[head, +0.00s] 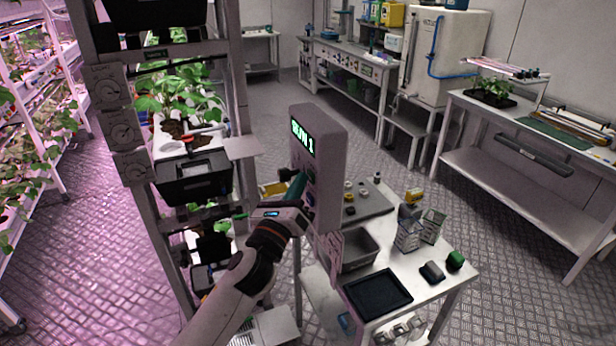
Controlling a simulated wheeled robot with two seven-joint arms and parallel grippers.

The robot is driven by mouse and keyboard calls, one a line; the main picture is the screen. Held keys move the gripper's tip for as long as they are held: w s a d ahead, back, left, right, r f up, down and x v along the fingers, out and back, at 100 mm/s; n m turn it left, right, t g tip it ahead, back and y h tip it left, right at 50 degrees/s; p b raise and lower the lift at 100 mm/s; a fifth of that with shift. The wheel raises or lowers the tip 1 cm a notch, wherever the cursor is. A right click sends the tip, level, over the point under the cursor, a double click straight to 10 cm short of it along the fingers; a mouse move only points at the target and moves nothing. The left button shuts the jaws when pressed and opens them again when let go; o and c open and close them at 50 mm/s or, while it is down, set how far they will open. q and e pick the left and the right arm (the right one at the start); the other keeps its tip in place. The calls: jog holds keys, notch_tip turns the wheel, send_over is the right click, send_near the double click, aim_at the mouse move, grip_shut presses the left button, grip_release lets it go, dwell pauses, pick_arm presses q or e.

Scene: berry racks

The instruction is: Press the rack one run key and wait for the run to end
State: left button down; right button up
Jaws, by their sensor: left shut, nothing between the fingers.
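A grey upright control box (326,165) stands at the middle of the view, beside the rack (240,85). Its lit green display (303,137) shows text that seems to end in "1". My left gripper (296,186) is shut and empty, with its fingertips at the front face of the box, below the display. I cannot tell whether they touch a key. The run key is not clearly visible; the gripper covers part of the panel. My right gripper is not in view.
Dials (119,130) line the rack's left post, near potted plants. Benches stand at the back and right; the floor between is clear.

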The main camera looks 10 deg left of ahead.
pick_arm(q)
jog(key=shift+s+a, duration=0.45)
jog(key=shift+a, duration=0.1)
jog(key=s+a, duration=0.2)
jog(key=a+p, duration=0.1)
jog(key=a, duration=0.1)
jog(key=shift+s+a, duration=0.1)
jog(key=shift+s, duration=0.3)
dwell(0.4)
